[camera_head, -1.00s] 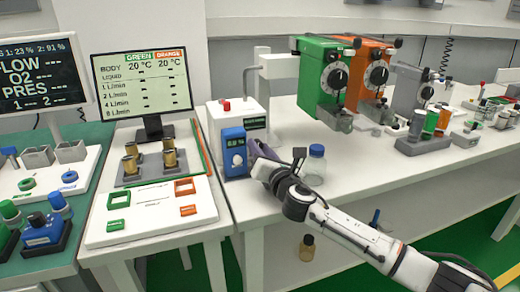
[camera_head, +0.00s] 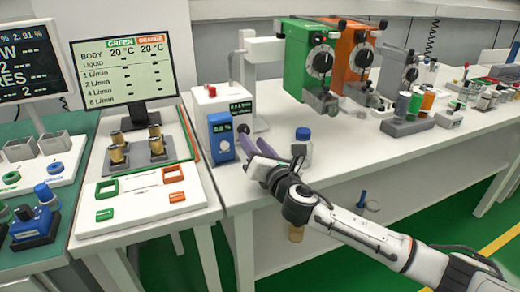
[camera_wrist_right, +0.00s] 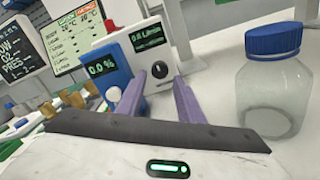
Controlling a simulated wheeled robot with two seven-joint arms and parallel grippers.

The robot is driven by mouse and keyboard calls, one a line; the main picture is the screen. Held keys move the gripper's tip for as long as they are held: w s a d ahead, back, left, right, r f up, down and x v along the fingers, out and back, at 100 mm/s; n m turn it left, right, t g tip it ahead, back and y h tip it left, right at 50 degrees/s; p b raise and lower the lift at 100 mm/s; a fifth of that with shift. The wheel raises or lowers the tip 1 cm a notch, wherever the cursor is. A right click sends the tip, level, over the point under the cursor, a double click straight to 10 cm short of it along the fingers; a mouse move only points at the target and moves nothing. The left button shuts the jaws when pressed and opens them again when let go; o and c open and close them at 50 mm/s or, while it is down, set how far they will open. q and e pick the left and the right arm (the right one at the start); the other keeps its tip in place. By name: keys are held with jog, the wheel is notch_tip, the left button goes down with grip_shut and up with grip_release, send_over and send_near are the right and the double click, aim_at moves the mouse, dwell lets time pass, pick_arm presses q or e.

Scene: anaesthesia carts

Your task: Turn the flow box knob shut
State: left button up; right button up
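The flow box (camera_head: 206,105) is a white box with a red button on top and a small green-lit display (camera_head: 241,107). It also shows in the right wrist view (camera_wrist_right: 140,40), where a black round knob (camera_wrist_right: 160,70) sits below the display. My right gripper (camera_head: 255,142) has two purple fingers spread apart in front of the box's knob side. In the wrist view my right gripper (camera_wrist_right: 158,82) frames the knob between its fingertips; contact is not visible. My left gripper is not in view.
A blue unit (camera_head: 221,137) with a percent display is at the flow box's front, left of my fingers. A clear bottle with a blue cap (camera_head: 302,146) stands just right of the gripper. Green (camera_head: 307,62) and orange (camera_head: 354,65) vaporizers are behind right.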

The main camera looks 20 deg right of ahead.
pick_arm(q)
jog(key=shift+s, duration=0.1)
pick_arm(e)
jog(key=shift+s+d, duration=0.1)
jog(key=shift+s, duration=2.25)
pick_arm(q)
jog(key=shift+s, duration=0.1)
